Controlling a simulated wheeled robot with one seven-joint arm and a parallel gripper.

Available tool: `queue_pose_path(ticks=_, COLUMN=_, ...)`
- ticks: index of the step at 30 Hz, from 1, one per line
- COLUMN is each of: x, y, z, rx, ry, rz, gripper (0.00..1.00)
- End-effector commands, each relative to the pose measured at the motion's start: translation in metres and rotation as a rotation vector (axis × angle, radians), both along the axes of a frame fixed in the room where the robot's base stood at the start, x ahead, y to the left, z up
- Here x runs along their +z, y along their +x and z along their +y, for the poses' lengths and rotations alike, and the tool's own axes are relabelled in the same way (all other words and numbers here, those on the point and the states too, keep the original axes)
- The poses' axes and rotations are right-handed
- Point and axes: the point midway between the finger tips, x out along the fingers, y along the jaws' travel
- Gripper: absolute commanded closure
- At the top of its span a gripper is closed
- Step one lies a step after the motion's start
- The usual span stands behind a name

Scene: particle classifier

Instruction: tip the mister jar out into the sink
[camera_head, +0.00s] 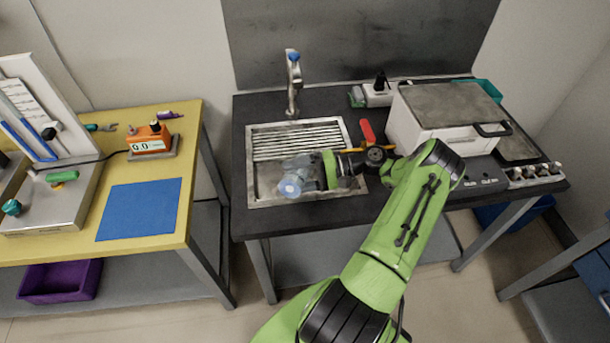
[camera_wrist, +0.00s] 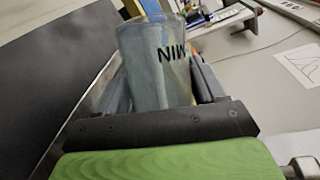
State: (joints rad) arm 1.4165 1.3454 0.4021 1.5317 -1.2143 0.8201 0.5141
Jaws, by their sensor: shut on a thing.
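The mister jar (camera_head: 297,178) is a clear, bluish-grey vessel with a pale blue round end toward the front left. It lies tilted on its side over the sink (camera_head: 257,190), which has a steel basin and a ribbed rack at the back. My gripper (camera_head: 318,172) is shut on the jar from the right. In the wrist view the jar (camera_wrist: 157,62) stands between the fingers, with dark letters on its side and a blue strip at its far end. I cannot tell whether anything is coming out of it.
A faucet (camera_head: 293,82) stands behind the sink. A red-handled tool (camera_head: 367,132) and a white box-shaped appliance (camera_head: 425,118) are to the right on the dark counter. A yellow table (camera_head: 120,205) with a blue mat (camera_head: 140,209) stands left, across a gap.

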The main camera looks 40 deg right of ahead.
Motion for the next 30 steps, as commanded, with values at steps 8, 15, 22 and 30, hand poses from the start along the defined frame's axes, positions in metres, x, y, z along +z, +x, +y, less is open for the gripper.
queue_pose_path(ticks=8, x=0.0021, y=0.0008, z=-0.0014, rx=-0.001, ry=0.026, rz=0.013, gripper=0.64)
queue_pose_path(ticks=15, x=0.0035, y=0.0013, z=-0.0020, rx=0.000, ry=0.050, rz=0.026, gripper=0.64)
queue_pose_path(ticks=22, x=0.0052, y=0.0020, z=-0.0034, rx=-0.001, ry=0.071, rz=0.038, gripper=0.64)
queue_pose_path(ticks=30, x=0.0064, y=0.0025, z=-0.0045, rx=0.000, ry=0.099, rz=0.054, gripper=0.64)
